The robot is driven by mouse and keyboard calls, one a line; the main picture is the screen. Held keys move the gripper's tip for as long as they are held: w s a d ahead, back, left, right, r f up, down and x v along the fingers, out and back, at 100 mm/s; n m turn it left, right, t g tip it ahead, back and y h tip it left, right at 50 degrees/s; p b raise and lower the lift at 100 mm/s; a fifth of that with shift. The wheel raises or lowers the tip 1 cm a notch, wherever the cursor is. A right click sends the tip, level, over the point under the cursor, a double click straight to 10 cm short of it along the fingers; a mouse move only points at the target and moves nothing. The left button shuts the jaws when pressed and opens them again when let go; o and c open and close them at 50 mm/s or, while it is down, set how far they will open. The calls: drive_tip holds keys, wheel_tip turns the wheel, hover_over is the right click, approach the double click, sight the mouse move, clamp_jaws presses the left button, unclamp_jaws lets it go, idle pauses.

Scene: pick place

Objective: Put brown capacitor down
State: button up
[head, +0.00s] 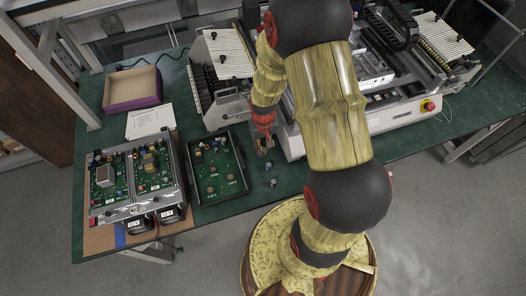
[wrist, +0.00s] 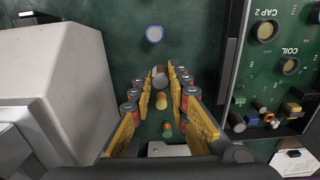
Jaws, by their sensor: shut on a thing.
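My gripper (wrist: 161,82) points down over the green table, and its yellow finger pads are closed in on a small grey-brown cylinder, the brown capacitor (wrist: 160,76), at the fingertips. In the head view my red gripper (head: 264,143) is just right of the black tray, close to the table; the held part is hard to make out there. I cannot tell whether the capacitor touches the table. A yellow part (wrist: 161,102) and an orange-and-green part (wrist: 167,130) show between the fingers, farther down the wrist view.
A blue-rimmed pale capacitor (wrist: 154,34) stands on the table beyond the fingertips. The black tray (head: 248,180) holds a green board with "CAP 2" and "COIL" marks (wrist: 268,50). A white machine housing (wrist: 55,75) is close on the wrist view's left.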

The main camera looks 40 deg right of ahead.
sight(263, 147)
drive_tip(key=shift+w+d+f, duration=0.15)
drive_tip(key=shift+w+f, duration=0.1)
drive_tip(key=shift+f, duration=0.2)
drive_tip(key=shift+w+f+b, duration=0.1)
drive_tip(key=shift+f+b, duration=0.4)
drive_tip(key=shift+f, duration=0.95)
drive_tip(key=shift+f, duration=0.15)
drive_tip(key=o, duration=0.8)
